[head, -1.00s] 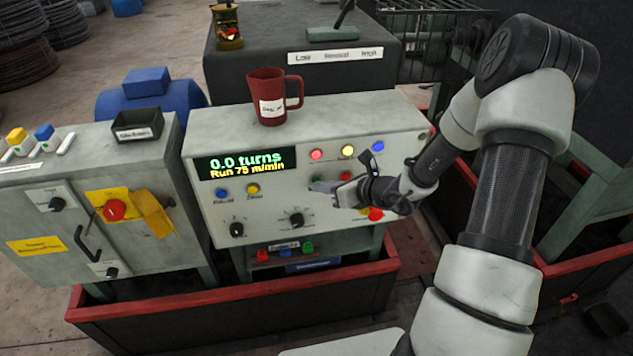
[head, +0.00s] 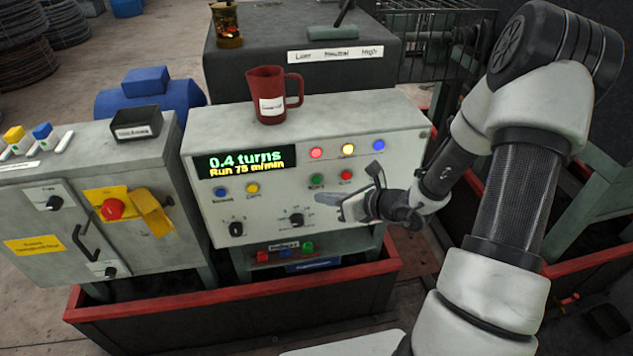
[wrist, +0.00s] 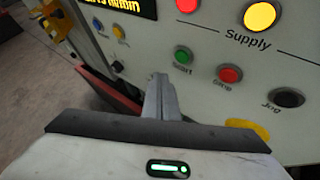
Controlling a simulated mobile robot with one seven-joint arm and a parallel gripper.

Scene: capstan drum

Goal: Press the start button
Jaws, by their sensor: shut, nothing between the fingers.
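The green start button (head: 317,180) is on the sloped front panel of the light grey control box (head: 215,213), left of the red stop button (head: 345,176). In the wrist view the start button (wrist: 183,55) shows with its label, left of the red stop button (wrist: 230,74). My gripper (head: 328,198) is shut and empty, just below the start button in the head view. In the wrist view its fingertips (wrist: 160,80) point at the panel, below and left of the start button and apart from it in the picture. The display (head: 246,162) reads "0.4 turns" and "Run 75 m/min".
A red mug (head: 268,97) stands on top of the control box. Knobs (head: 297,219) sit low on the panel, and a lit yellow lamp (head: 348,150) is above. A grey cabinet (head: 130,236) with a red knob on a yellow plate stands at the left.

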